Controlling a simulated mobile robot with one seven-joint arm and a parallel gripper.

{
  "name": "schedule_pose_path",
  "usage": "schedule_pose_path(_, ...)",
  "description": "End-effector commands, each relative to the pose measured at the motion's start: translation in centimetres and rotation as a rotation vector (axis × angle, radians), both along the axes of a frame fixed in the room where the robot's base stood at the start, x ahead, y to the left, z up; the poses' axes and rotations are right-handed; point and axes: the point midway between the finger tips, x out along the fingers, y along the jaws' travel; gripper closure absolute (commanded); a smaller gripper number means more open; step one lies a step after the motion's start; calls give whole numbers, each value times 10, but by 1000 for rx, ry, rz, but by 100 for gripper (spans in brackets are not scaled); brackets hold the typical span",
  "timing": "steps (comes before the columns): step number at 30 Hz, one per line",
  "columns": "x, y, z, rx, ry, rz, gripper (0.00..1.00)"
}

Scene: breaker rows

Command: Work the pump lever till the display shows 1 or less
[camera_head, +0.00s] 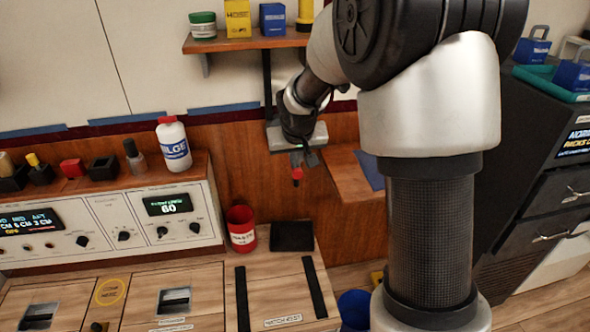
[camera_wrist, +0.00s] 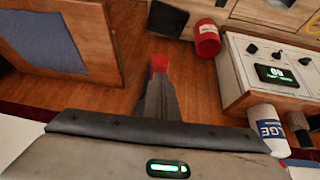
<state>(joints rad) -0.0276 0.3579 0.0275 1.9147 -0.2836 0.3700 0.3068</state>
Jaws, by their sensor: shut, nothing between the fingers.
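My gripper (camera_head: 297,172) hangs in mid-air in front of the wood wall, pointing down. Its fingers are together and look empty. In the wrist view the dark fingers (camera_wrist: 160,90) narrow to a red end (camera_wrist: 160,63); I cannot tell whether this is a fingertip or a knob behind it. I cannot make out the pump lever for sure. A display (camera_head: 168,203) on the white console reads 60. Another display (camera_head: 28,221) at the left edge, partly cut off, shows MID and AFT with 6 CM and 3 CM.
A red can (camera_head: 240,230) and a black pad (camera_head: 292,236) are below my gripper. A white bottle (camera_head: 173,145) stands on the console ledge. A shelf (camera_head: 250,43) hangs above. A wood ledge (camera_head: 352,180) is at the right. Hatch boards (camera_head: 280,290) cover the front.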

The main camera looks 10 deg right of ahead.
Motion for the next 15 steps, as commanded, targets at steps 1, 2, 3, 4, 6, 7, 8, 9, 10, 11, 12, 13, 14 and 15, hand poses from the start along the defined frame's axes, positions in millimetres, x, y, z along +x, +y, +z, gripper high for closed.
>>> schedule_pose_path(1,-3,1,-17,-1,-21,1,100)
schedule_pose_path(2,-3,1,-19,0,-35,0,100)
schedule_pose_path(3,-3,1,-21,-1,-54,1,100)
schedule_pose_path(4,-3,0,-22,0,-53,0,100)
schedule_pose_path(6,-3,0,-26,1,-49,-1,100)
schedule_pose_path(7,-4,0,-27,0,-49,-2,100)
schedule_pose_path(8,-4,0,-29,0,-48,-2,100)
schedule_pose_path(9,-4,0,-31,0,-47,-2,100)
schedule_pose_path(10,-4,0,-32,0,-47,-2,100)
schedule_pose_path(11,-4,0,-33,0,-46,-1,100)
schedule_pose_path(12,-4,0,-34,0,-46,-1,100)
schedule_pose_path(13,-4,0,-35,0,-46,-1,100)
schedule_pose_path(14,-4,0,-35,0,-45,-1,100)
schedule_pose_path(15,-5,0,-36,0,-45,-1,100)
